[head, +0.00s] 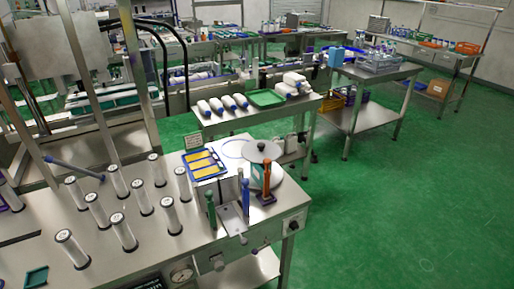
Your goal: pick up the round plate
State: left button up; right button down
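A round grey plate (250,153) with a dark knob at its centre sits at the near table's right end. Neither of my grippers is in view.
Green (211,210) and blue (245,196) upright handles stand left of the orange one. A blue-framed tray with yellow panels (204,164) lies behind them. Several clear cylinders (124,232) stand across the steel table (190,243). Open green floor (400,215) lies right.

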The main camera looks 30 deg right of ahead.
aim_at(255, 152)
jog(key=i+l+u, duration=0.2)
jog(key=l, duration=0.55)
jog(key=l+u, duration=0.2)
jog(key=l, duration=0.6)
